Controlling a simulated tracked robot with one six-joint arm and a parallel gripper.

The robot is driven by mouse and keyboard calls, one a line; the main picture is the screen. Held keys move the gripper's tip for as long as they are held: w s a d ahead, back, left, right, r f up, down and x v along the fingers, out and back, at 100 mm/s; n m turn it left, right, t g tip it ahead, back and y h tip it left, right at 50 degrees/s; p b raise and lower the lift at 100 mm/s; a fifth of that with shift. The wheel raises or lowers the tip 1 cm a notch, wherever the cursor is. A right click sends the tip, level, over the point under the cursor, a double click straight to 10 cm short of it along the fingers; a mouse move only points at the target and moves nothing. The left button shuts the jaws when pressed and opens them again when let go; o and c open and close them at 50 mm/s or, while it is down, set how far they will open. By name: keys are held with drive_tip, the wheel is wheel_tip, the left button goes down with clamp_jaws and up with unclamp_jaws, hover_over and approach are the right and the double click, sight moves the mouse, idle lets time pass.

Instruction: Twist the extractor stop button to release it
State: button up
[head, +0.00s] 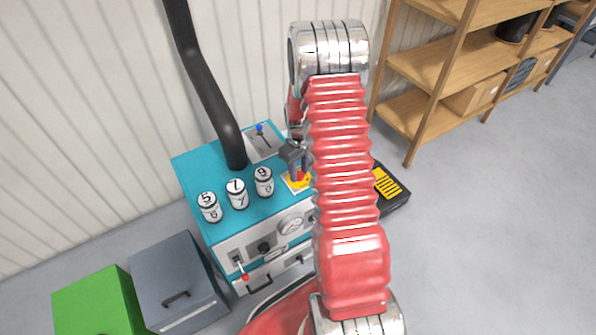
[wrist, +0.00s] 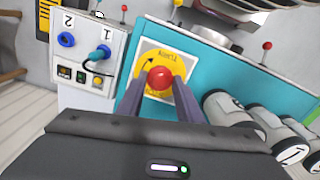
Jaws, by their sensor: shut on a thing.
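The extractor stop button is a red round knob (wrist: 160,78) on a yellow plate with a curved arrow (wrist: 150,60). In the head view its yellow plate (head: 291,186) shows at the right of the teal machine top, partly covered by my arm. My gripper (wrist: 158,84) has a finger on each side of the red knob and is shut on it. In the head view my gripper (head: 296,168) points down over the button, partly hidden behind the red arm.
Several numbered white drums (head: 237,194) stand on the teal machine (head: 190,170) left of the button. A black hose (head: 205,85) rises behind them. Wooden shelves (head: 440,55) are to the right.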

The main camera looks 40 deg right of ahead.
drive_tip(key=shift+m, duration=0.3)
drive_tip(key=m, duration=0.7)
drive_tip(key=shift+m, duration=0.3)
drive_tip(key=o, duration=1.1)
drive_tip(key=shift+r, duration=0.1)
wheel_tip(320, 180, up, 14)
drive_tip(key=shift+f, duration=0.25)
